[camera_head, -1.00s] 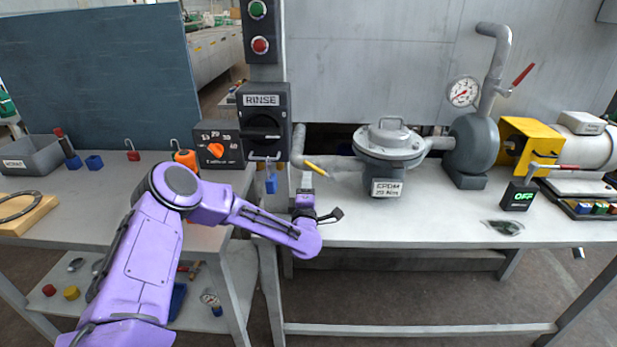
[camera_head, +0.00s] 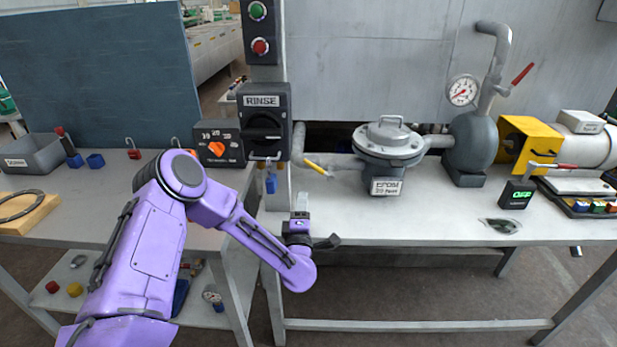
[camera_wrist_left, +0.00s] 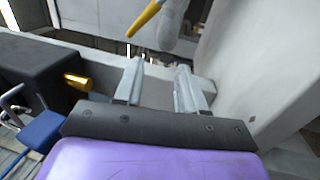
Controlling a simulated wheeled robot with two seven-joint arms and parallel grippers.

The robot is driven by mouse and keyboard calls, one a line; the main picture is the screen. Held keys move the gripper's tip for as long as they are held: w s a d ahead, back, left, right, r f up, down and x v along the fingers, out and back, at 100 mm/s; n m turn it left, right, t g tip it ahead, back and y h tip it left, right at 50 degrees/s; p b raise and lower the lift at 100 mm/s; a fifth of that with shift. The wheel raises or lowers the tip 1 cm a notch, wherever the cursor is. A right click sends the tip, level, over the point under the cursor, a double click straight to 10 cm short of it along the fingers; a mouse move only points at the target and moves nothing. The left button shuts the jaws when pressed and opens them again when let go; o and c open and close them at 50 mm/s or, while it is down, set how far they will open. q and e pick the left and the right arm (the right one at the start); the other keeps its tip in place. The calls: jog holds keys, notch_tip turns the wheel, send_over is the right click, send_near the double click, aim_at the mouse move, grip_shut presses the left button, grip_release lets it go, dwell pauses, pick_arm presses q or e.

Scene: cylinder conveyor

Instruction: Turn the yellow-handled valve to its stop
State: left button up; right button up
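The yellow valve handle (camera_head: 316,167) slants down to the right from the grey pipe, left of the round grey vessel (camera_head: 388,146). It shows in the left wrist view (camera_wrist_left: 145,15) at the top, beyond my fingertips. My left gripper (camera_head: 301,200) is below and nearer than the handle, apart from it, by the bench's front left corner. In the left wrist view its two fingers (camera_wrist_left: 160,70) stand apart with nothing between them, so it is open and empty. My right gripper is in neither view.
A blue padlock (camera_head: 271,184) hangs under the RINSE switch box (camera_head: 264,121), close left of my left gripper. A grey post (camera_head: 271,220) stands beside it. The bench top (camera_head: 420,222) in front of the vessel is clear.

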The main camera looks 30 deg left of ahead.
pick_arm(q)
jog(key=shift+s+d, duration=0.15)
jog(key=shift+s, duration=0.25)
